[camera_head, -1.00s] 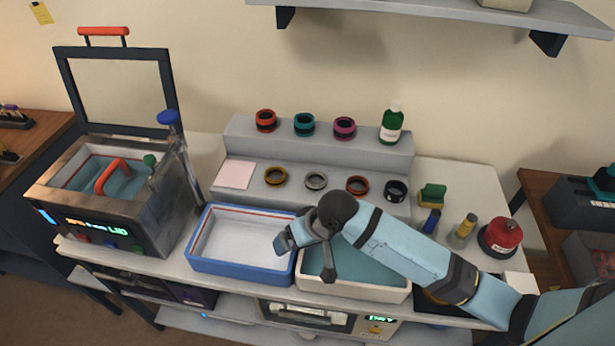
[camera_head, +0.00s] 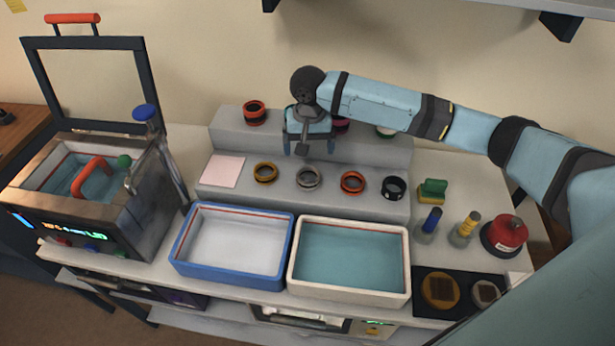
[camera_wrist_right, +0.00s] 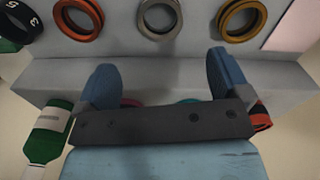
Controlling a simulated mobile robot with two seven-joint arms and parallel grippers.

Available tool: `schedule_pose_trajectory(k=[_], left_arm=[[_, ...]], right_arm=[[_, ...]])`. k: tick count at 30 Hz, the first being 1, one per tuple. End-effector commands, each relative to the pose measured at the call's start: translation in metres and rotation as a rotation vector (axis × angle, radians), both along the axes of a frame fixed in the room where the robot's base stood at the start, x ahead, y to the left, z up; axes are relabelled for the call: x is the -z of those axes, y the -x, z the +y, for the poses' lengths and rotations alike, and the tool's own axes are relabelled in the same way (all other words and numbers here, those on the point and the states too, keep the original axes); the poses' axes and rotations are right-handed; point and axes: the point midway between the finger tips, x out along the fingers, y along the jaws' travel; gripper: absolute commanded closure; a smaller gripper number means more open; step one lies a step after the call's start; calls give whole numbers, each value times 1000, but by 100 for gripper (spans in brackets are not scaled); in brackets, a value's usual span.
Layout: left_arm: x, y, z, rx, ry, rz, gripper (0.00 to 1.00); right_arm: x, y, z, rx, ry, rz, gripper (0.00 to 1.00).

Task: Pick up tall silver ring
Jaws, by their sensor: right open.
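The silver ring (camera_head: 308,187) sits on the lower step of the grey stand, between a gold ring (camera_head: 265,179) and an orange-red ring (camera_head: 352,190). In the right wrist view the silver ring (camera_wrist_right: 159,35) lies at the top middle, just beyond the fingertips. My right gripper (camera_head: 309,145) is over the stand, behind and above the silver ring, apart from it. In the wrist view the right gripper (camera_wrist_right: 162,70) is open and nothing is between its fingers. It hides the teal ring on the upper step in the head view. My left gripper is not in view.
A black ring (camera_head: 394,188) sits on the same step. A blue-rimmed tray (camera_head: 178,252) and a white-rimmed tray (camera_head: 346,295) stand in front, both empty.

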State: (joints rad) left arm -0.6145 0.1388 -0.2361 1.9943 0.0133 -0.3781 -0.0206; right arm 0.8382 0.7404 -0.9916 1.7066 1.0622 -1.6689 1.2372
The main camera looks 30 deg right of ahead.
Motion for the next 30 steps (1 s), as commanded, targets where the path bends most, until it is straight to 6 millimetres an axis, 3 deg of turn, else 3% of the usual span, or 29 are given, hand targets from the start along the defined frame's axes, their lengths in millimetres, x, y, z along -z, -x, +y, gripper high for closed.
schedule_pose_trajectory(k=[4, 11, 21, 30], left_arm=[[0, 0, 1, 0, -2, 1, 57], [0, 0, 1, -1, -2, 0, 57], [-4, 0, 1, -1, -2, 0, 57], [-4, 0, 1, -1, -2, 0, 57]], right_arm=[[27, 0, 0, 0, 0, 1, 6], [45, 0, 1, -2, -1, 0, 6], [90, 2, 2, -3, 0, 0, 6], [94, 2, 2, -3, -1, -3, 6]])
